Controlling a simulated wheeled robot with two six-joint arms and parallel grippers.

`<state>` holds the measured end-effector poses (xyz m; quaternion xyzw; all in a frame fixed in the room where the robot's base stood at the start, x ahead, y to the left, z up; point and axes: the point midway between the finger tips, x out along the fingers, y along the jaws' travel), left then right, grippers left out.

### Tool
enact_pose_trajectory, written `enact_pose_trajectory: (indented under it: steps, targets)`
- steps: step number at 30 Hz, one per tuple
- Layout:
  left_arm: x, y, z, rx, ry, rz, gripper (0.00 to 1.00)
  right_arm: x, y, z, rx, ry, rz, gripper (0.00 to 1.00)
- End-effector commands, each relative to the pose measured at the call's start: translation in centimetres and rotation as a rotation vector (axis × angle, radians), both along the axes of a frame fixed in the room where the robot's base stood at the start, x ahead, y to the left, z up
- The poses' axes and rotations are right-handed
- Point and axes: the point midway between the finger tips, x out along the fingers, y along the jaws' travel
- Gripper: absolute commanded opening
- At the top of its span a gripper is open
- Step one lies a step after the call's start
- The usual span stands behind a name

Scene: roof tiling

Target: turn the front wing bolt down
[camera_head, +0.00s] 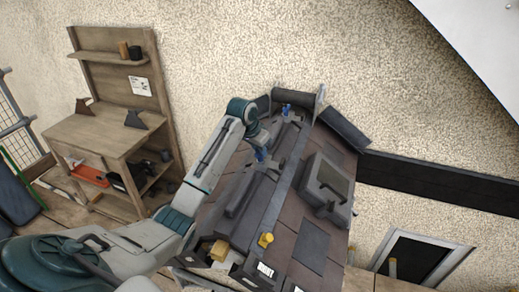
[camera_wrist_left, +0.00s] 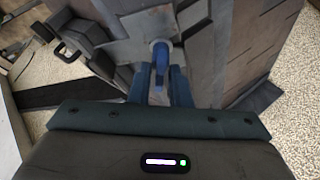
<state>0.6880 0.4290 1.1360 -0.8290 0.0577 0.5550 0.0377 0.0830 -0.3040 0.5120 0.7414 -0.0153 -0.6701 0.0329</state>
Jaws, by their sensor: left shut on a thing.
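The front wing bolt is blue and stands in a metal plate on the small tiled roof (camera_head: 312,247). In the left wrist view, the blue wing bolt (camera_wrist_left: 160,58) is upright between the fingers of my left gripper (camera_wrist_left: 160,88), which is shut on it. In the head view, my left gripper (camera_head: 262,157) reaches down to the near part of the roof's dark bar, and its fingers largely hide the bolt there. Another blue bolt (camera_head: 286,109) stands farther back near the ridge. My right gripper is in neither view.
A grey box-like hatch (camera_head: 328,184) sits on the roof's right side. A yellow knob (camera_head: 265,240) and a yellowish block (camera_head: 219,250) are near the front edge. A wooden shelf bench (camera_head: 115,135) stands at the left against the rough wall.

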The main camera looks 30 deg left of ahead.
Motion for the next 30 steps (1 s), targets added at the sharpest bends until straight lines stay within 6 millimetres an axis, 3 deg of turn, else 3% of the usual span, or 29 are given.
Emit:
enact_pose_trajectory:
  steps: [9,10,12,23,30]
  targets:
    - [0.0,0.1,0.2,0.002,-0.003,-0.028,0.00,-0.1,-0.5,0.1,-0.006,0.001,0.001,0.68]
    - [0.0,0.1,0.2,0.002,-0.003,-0.028,0.19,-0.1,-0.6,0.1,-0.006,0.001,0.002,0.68]
    - [0.1,0.1,0.2,0.002,-0.003,-0.028,0.30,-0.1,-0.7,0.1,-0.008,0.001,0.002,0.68]
    - [-0.1,0.1,0.6,0.002,-0.005,-0.027,0.30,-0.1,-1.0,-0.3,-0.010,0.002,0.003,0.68]
    - [-1.7,0.4,4.3,0.005,-0.009,-0.028,0.30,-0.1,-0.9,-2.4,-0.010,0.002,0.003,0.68]
